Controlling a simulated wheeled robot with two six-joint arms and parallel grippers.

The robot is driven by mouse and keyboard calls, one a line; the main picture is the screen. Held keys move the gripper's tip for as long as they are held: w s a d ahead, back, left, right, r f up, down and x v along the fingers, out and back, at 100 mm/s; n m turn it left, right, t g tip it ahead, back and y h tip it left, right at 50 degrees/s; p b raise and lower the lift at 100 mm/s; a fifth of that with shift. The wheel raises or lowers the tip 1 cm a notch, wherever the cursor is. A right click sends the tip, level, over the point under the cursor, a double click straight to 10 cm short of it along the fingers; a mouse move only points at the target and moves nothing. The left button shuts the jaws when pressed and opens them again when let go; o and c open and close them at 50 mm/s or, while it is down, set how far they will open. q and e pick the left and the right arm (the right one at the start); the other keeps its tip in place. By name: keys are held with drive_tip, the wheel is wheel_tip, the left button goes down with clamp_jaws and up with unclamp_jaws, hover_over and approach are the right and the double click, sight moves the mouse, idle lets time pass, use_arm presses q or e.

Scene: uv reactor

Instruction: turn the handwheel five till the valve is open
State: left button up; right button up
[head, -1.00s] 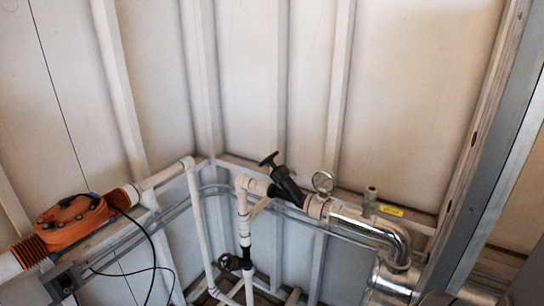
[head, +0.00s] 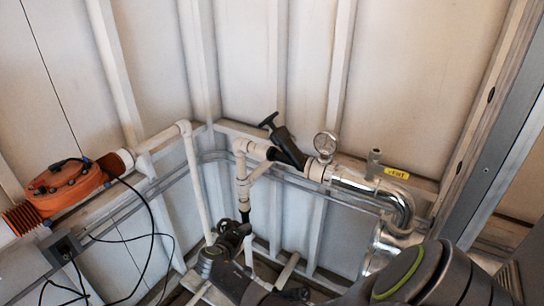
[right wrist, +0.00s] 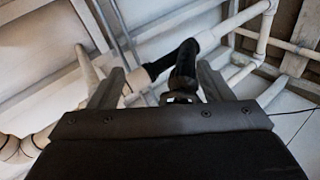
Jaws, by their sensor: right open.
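A small black handwheel (head: 231,228) sits at the lower end of the white vertical pipe in the head view, partly hidden by my right gripper (head: 222,247). No number shows on it. My right arm comes in from the lower right, and its gripper is close in front of and below the handwheel. In the right wrist view, my right gripper (right wrist: 161,76) is open, with a black valve part (right wrist: 183,68) between its fingers, nearer the right finger. I cannot tell whether they touch. My left gripper is out of view.
A second black valve with a T-shaped handle (head: 285,147) stands above, beside a pressure gauge (head: 325,143) and a shiny metal elbow pipe (head: 395,200). An orange reactor unit (head: 68,188) with loose black cables is at the left. Pipes and wall rails surround the handwheel.

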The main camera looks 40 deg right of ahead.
drive_tip(key=w+r+m+h, duration=0.2)
drive_tip(key=r, duration=0.7)
drive_tip(key=w+r+m+h, duration=0.2)
drive_tip(key=w+r, duration=0.1)
drive_tip(key=r, duration=0.5)
drive_tip(key=m+g+h, duration=0.3)
drive_tip(key=m+g, duration=0.2)
drive_tip(key=m, duration=0.3)
approach(268, 126)
drive_tip(key=shift+n, duration=0.3)
drive_tip(key=d+p, duration=0.5)
drive_tip(key=d, duration=0.6)
drive_tip(key=shift+f, duration=0.15)
drive_tip(key=shift+d+f, duration=0.15)
drive_tip(key=shift+d, duration=0.2)
drive_tip(key=shift+w, duration=0.1)
drive_tip(key=c, duration=1)
